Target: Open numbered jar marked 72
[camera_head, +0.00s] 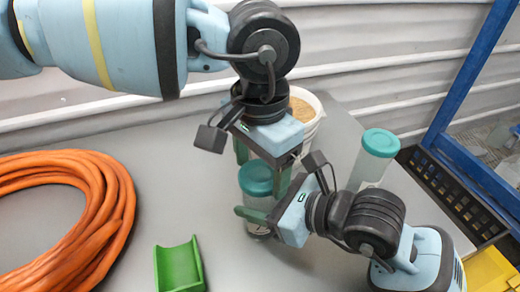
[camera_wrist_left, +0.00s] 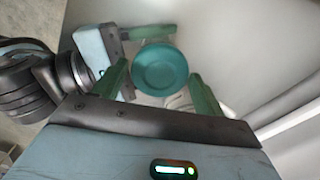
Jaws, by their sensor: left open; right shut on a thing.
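A clear jar (camera_head: 256,225) with a teal lid (camera_head: 256,177) is upright at the middle of the table; I can read no number on it. My right gripper (camera_head: 256,212) is shut on the jar's body from the right, below the lid. My left gripper (camera_head: 262,166) is open and points down just above the lid, one finger on each side. In the left wrist view the round lid (camera_wrist_left: 159,68) sits between the two open green fingers, with a gap at each side. A second jar (camera_head: 372,165) with a teal lid stands behind to the right.
A white tub (camera_head: 309,128) of grainy material stands behind my left gripper. A coiled orange hose (camera_head: 115,190) lies at left, a green curved block (camera_head: 180,266) at front. A black crate (camera_head: 445,190) and blue frame (camera_head: 462,75) border the right. The table is clear between hose and jar.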

